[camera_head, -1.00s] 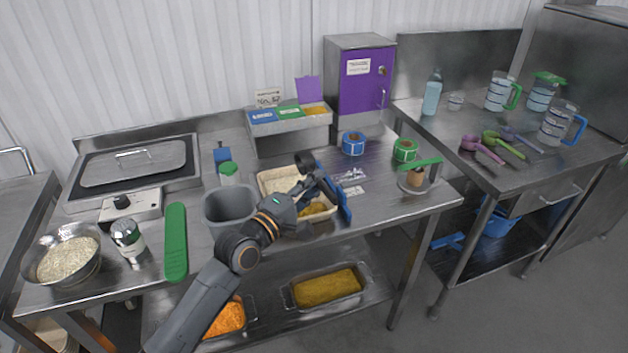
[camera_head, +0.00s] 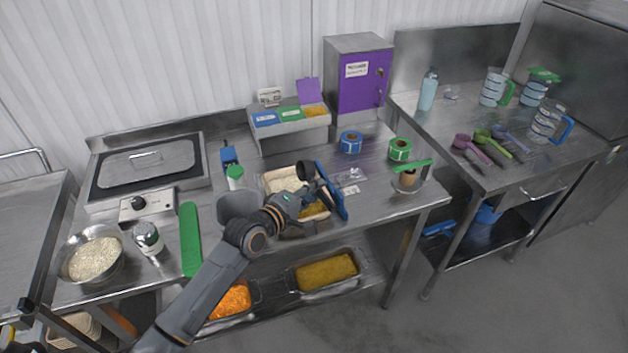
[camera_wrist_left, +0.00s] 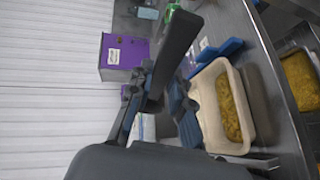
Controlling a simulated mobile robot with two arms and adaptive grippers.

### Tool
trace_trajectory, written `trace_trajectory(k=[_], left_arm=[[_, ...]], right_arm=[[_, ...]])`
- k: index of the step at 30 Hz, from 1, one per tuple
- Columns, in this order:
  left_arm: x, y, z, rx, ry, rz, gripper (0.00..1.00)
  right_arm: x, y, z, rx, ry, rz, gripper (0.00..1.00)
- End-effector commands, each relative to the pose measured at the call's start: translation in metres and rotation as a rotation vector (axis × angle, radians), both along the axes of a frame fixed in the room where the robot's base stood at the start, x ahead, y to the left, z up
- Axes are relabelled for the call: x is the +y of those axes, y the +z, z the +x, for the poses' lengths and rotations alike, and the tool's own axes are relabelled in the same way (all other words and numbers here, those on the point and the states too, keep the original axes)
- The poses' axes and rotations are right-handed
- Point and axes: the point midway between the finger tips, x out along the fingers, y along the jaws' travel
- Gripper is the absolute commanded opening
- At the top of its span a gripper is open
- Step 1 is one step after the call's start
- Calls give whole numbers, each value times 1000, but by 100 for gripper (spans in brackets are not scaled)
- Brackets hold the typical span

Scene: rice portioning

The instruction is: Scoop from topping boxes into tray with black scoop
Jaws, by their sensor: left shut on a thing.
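My left gripper (camera_head: 312,190) reaches over the beige tray and is shut on the black scoop. The scoop's round black cup (camera_head: 304,168) stands above the tray; its dark handle (camera_wrist_left: 175,55) crosses the left wrist view. The beige tray (camera_head: 266,183) holds white rice at the left and yellow topping at its near right, partly hidden by my arm. The tray also shows in the left wrist view (camera_wrist_left: 207,120), with yellow topping inside. An orange topping box (camera_head: 252,303) and a yellow topping box (camera_head: 328,287) sit on the lower shelf. My right gripper is out of view.
A rice bowl (camera_head: 92,260), shaker (camera_head: 148,238) and green strip (camera_head: 190,240) are farther left. Tape rolls (camera_head: 351,142) stand behind right.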

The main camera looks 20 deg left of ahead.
Motion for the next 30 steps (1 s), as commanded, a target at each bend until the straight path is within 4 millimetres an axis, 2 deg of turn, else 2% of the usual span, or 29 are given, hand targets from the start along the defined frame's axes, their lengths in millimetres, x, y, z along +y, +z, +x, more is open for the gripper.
trace_trajectory(k=[1,11,14,30], left_arm=[[0,7,0,11,-1,10,0],[0,10,0,89,0,94,0],[-2,7,1,133,-3,146,0],[-1,20,2,497,1,537,0]], right_arm=[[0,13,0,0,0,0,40],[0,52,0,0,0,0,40],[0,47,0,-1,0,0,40],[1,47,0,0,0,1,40]])
